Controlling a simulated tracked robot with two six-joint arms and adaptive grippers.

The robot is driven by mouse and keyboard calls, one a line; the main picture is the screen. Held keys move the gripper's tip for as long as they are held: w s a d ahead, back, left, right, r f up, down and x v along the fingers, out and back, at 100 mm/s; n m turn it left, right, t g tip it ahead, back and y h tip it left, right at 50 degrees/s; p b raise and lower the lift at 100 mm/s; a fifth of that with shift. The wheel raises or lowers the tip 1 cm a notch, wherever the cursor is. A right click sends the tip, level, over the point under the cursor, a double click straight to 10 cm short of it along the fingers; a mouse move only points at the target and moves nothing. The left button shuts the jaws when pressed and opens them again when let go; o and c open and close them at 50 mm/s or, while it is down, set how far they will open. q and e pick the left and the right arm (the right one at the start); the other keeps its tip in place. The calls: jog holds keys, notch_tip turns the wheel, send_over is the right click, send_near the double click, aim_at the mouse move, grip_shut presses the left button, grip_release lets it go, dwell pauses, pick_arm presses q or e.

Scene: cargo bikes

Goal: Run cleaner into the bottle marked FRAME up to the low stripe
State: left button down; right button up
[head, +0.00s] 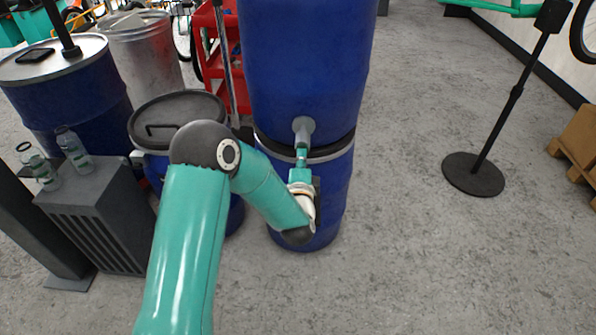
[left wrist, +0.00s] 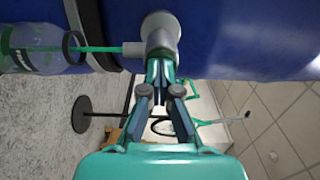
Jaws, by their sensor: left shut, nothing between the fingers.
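A grey tap (head: 303,128) sticks out low on the upper blue drum (head: 305,60); it also shows in the left wrist view (left wrist: 160,32). My left gripper (head: 302,156) is shut and empty, its fingertips (left wrist: 159,70) close against the tap; contact is unclear. In the left wrist view, a thin green stream (left wrist: 102,49) runs from the tap's spout to the dark-ringed mouth of a clear bottle (left wrist: 35,48) beneath it. That bottle's marking is unreadable, and its level and stripe are unclear. My arm hides it in the head view. My right gripper is not in view.
Two clear bottles with green labels (head: 39,168) (head: 73,151) stand on a grey ribbed box (head: 95,205) at left. Lidded blue drums (head: 75,105) stand nearby. A dark round-based stand (head: 473,175) is at right. The floor between it and the tap drum is free.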

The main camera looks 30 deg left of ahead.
pick_arm(q)
jog(key=b+v, duration=0.1)
jog(key=v, duration=1.2)
jog(key=shift+s, duration=0.35)
jog(key=shift+d+f, duration=0.1)
jog(key=s+d+f+n+g+h, duration=0.1)
jog(key=s+d+f+g+h, duration=0.2)
jog(key=f, duration=0.8)
jog(key=d+f+n+g+h, duration=0.2)
jog(key=f+h, duration=0.2)
jog(key=f, duration=0.6)
jog(key=s+d+f+n+g+h, duration=0.4)
jog(key=s+d+f, duration=0.2)
jog(key=f, duration=0.1)
jog(key=s+d+f+n+g+h, duration=0.25)
jog(key=s+d+n+g, duration=0.3)
jog(key=s, duration=0.45)
notch_tip(320, 180, up, 18)
jog(key=n+p, duration=0.1)
jog(key=p, duration=1.6)
jog(key=shift+r, duration=0.2)
